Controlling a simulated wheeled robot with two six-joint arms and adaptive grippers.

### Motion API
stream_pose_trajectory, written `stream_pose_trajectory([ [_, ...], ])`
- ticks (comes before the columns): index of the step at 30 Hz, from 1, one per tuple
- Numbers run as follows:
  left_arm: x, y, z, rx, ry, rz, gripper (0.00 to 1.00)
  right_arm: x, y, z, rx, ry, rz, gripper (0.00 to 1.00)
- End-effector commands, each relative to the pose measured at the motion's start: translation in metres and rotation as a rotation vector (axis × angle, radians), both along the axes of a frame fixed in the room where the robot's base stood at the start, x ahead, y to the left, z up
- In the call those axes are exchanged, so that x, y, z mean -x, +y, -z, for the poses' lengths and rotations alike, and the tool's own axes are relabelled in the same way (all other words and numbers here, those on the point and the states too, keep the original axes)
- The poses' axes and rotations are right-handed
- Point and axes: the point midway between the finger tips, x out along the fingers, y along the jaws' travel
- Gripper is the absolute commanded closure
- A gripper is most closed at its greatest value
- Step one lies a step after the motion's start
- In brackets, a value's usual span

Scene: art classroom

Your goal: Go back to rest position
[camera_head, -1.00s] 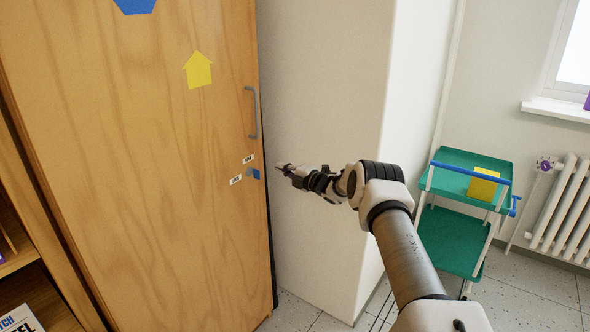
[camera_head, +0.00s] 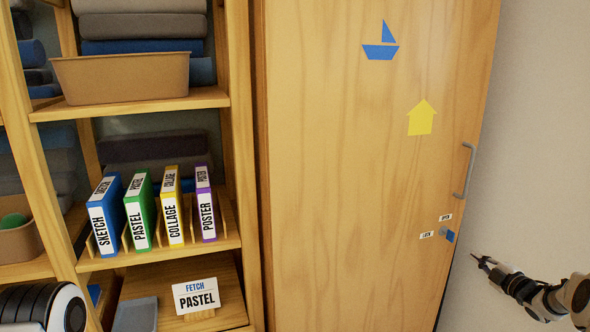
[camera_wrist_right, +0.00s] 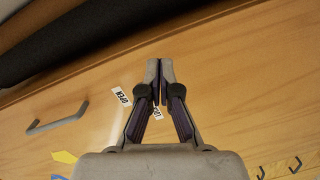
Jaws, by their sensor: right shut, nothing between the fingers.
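My right gripper (camera_head: 482,261) is at the right edge of the head view, beside the lower right part of a wooden cabinet door (camera_head: 370,150). In the right wrist view my right gripper (camera_wrist_right: 160,66) has its fingertips together with nothing between them, and the door (camera_wrist_right: 225,70) fills most of the background. Part of my left arm (camera_head: 40,308) shows at the lower left of the head view. My left gripper is out of view.
The closed door has a grey handle (camera_head: 467,172) and a blue latch knob (camera_head: 449,236). Left of it, a shelf holds a tan bin (camera_head: 122,80), several upright binders (camera_head: 139,212) and a "FETCH PASTEL" card (camera_head: 196,296). A pale wall (camera_head: 540,130) stands at right.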

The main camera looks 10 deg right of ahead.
Motion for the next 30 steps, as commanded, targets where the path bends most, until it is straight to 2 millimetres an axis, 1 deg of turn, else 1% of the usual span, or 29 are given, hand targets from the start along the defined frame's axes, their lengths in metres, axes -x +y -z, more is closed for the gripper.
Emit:
stream_pose_trajectory([
  [1,0.0,0.0,-0.011,0.0,0.0,0.0,0.0,-0.008,0.042,0.017,-0.122,0.057,-0.009,1.0],
  [2,0.0,0.0,-0.014,0.0,0.0,0.0,0.0,-0.009,0.066,0.031,-0.203,0.097,-0.002,1.0],
  [3,0.0,0.0,-0.018,0.0,0.0,0.0,0.0,-0.007,0.098,0.05,-0.308,0.155,0.009,1.0],
  [4,0.0,0.0,-0.021,0.0,0.0,0.0,0.0,-0.004,0.121,0.064,-0.382,0.201,0.023,1.0],
  [5,0.0,0.0,-0.024,0.0,0.0,0.0,0.0,0.001,0.145,0.078,-0.451,0.251,0.037,1.0],
  [6,0.0,0.0,-0.028,0.0,0.0,0.0,0.0,0.011,0.175,0.095,-0.539,0.32,0.062,1.0],
  [8,0.0,0.0,-0.034,0.0,0.0,0.0,0.0,0.033,0.219,0.121,-0.66,0.431,0.11,1.0],
  [9,0.0,0.0,-0.038,0.0,0.0,0.0,0.0,0.052,0.247,0.136,-0.73,0.506,0.148,1.0],
  [11,0.0,0.0,-0.043,0.0,0.0,0.0,0.0,0.086,0.286,0.156,-0.822,0.624,0.216,1.0],
  [12,0.0,0.0,-0.047,0.0,0.0,0.0,0.0,0.112,0.309,0.167,-0.874,0.702,0.268,1.0],
  [14,0.0,0.0,-0.053,0.0,0.0,0.0,0.0,0.156,0.34,0.181,-0.934,0.82,0.36,1.0],
  [15,0.0,0.0,-0.056,0.0,0.0,0.0,0.0,0.188,0.358,0.186,-0.964,0.895,0.426,1.0],
  [17,0.0,0.0,-0.062,0.0,0.0,0.0,0.0,0.238,0.38,0.191,-0.993,1.005,0.535,1.0],
  [18,0.0,0.0,-0.065,0.0,0.0,0.0,0.0,0.273,0.391,0.19,-1.001,1.07,0.614,1.0],
  [19,0.0,0.0,-0.068,0.0,0.0,0.0,0.0,0.299,0.398,0.189,-1.001,1.117,0.673,1.0],
  [20,0.0,0.0,-0.07,0.0,0.0,0.0,0.0,0.324,0.403,0.186,-0.999,1.158,0.734,1.0],
  [21,0.0,0.0,-0.073,0.0,0.0,0.0,0.0,0.355,0.407,0.18,-0.989,1.204,0.81,1.0],
  [24,0.0,0.0,-0.077,0.0,0.0,0.0,0.0,0.415,0.411,0.165,-0.954,1.281,0.964,1.0],
  [25,0.0,0.0,-0.077,0.0,0.0,0.0,0.0,0.427,0.411,0.161,-0.944,1.293,0.999,1.0],
  [27,0.0,0.0,-0.078,0.0,0.0,0.0,0.0,0.444,0.41,0.155,-0.929,1.311,1.049,1.0],
  [30,0.0,0.0,-0.077,0.0,0.0,0.0,0.0,0.452,0.409,0.153,-0.923,1.316,1.073,1.0],
])
